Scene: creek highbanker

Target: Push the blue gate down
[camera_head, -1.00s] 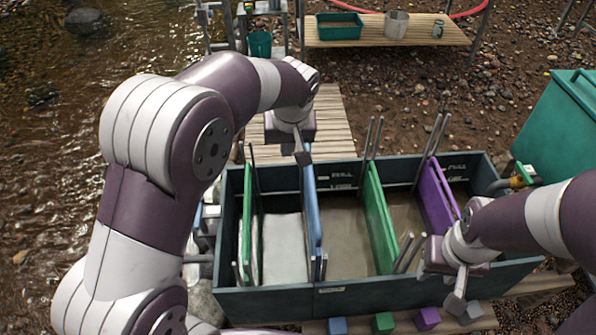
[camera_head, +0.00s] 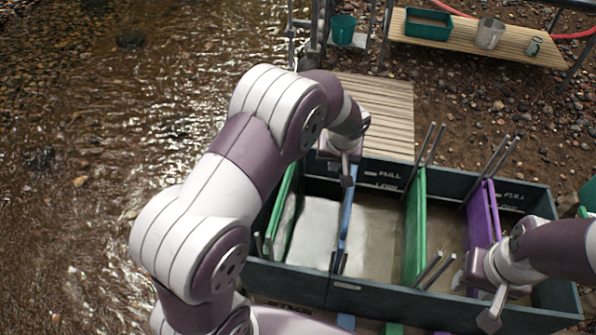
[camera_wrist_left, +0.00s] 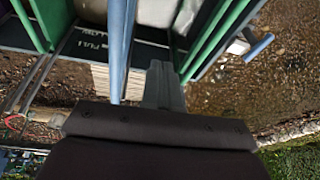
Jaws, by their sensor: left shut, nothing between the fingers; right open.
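The blue gate (camera_head: 344,228) stands in the dark trough, seen edge-on between a pale, bright compartment and a brownish water compartment. My left gripper (camera_head: 348,177) is shut and empty, over the far end of the blue gate. I cannot tell whether it touches the gate. In the left wrist view the shut fingers (camera_wrist_left: 163,85) are just right of the blue gate (camera_wrist_left: 118,45). My right gripper (camera_head: 489,314) is open at the near right of the trough, by the purple gate (camera_head: 481,215). One of its fingers is mostly hidden.
Green gates stand left (camera_head: 282,212) and right (camera_head: 414,228) of the blue one, with metal rods sticking up. The trough's far wall (camera_head: 385,180) carries FULL and LOW marks. A slatted platform (camera_head: 380,110) lies behind it. Creek water (camera_head: 80,200) fills the left side.

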